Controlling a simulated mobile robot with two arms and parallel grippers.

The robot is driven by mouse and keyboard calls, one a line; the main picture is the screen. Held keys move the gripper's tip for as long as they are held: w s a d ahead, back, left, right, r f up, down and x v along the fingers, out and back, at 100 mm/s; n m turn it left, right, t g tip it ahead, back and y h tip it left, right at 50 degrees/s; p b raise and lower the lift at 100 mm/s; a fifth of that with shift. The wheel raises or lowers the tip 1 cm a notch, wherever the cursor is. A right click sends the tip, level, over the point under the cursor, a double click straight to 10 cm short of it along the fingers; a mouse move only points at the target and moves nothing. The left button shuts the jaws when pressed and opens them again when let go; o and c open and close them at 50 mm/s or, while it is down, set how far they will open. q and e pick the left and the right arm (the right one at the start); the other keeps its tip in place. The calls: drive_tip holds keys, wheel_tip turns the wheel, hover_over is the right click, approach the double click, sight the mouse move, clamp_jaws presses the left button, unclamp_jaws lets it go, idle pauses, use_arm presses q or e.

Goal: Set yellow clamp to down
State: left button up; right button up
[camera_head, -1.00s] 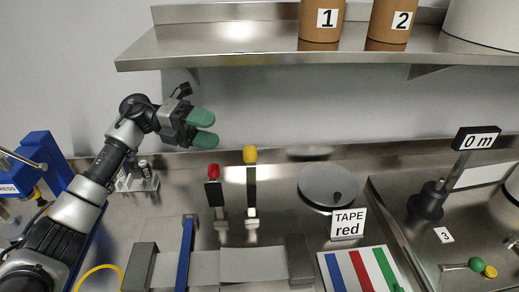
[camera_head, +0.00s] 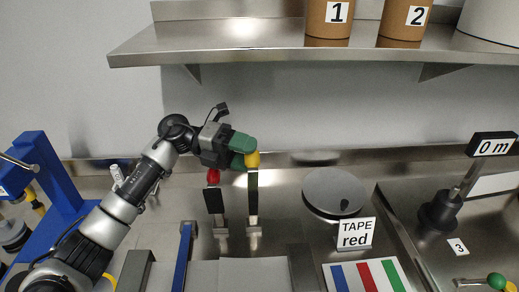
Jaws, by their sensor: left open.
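The yellow clamp (camera_head: 253,200) stands upright on the steel worktop, with a dark lever and a yellow knob (camera_head: 252,160) at the top. The red-knobbed clamp (camera_head: 214,200) stands upright just left of it. My left gripper (camera_head: 248,152) has green fingertips and is at the yellow knob, overlapping its left side in the head view. It is open; whether a finger touches the knob I cannot tell. The knob is partly hidden behind the fingers. My right gripper is not in view.
A steel shelf (camera_head: 230,47) with brown canisters marked 1 (camera_head: 329,20) and 2 (camera_head: 404,18) hangs above. A blue press (camera_head: 50,185) stands at left. A round plate (camera_head: 332,190) and a "TAPE red" sign (camera_head: 355,233) are right of the clamps.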

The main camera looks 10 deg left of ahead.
use_arm(q)
drive_tip(key=shift+w+p+x, duration=0.2)
drive_tip(key=shift+p+x, duration=0.1)
drive_tip(key=shift+x, duration=0.8)
drive_tip(key=shift+s+d+f, duration=0.1)
drive_tip(key=shift+s+d, duration=0.15)
drive_tip(key=shift+d, duration=0.2)
drive_tip(key=shift+c, duration=0.3)
clamp_jaws()
